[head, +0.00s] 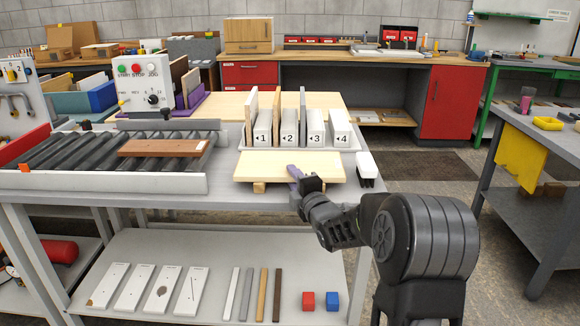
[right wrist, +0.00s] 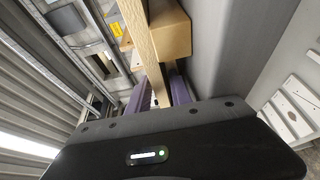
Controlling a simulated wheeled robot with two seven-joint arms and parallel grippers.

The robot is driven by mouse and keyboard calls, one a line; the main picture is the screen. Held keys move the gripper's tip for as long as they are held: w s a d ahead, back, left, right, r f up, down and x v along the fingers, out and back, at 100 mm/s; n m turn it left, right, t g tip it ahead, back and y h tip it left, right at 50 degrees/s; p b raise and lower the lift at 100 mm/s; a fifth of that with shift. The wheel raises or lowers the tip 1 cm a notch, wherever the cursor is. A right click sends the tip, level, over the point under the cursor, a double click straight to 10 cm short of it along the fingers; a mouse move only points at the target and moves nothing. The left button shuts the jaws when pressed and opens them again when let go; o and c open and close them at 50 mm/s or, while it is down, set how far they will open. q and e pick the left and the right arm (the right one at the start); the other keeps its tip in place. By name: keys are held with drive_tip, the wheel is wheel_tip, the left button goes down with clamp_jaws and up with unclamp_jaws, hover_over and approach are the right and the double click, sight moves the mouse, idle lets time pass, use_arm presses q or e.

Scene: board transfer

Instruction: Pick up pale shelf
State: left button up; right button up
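The pale shelf (head: 270,165) is a light wooden board lying flat on small wooden blocks at the front of the grey table. My right gripper (head: 296,174) is at its front edge, with a purple finger over the top face. In the right wrist view, the shelf (right wrist: 145,45) runs edge-on between the two purple fingers (right wrist: 161,85). The fingers are close to both faces; whether they press on it is not clear. My left gripper is not in view.
A rack (head: 300,145) with numbered slots stands just behind the shelf. A white-topped brush (head: 367,165) is to its right. A roller conveyor (head: 60,150) with a reddish-brown board (head: 162,147) is at left. White boards, strips and two cubes lie on the lower shelf (head: 235,250).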

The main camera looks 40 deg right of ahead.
drive_tip(key=shift+c, duration=0.2)
clamp_jaws()
idle(0.4)
drive_tip(key=shift+r, duration=0.15)
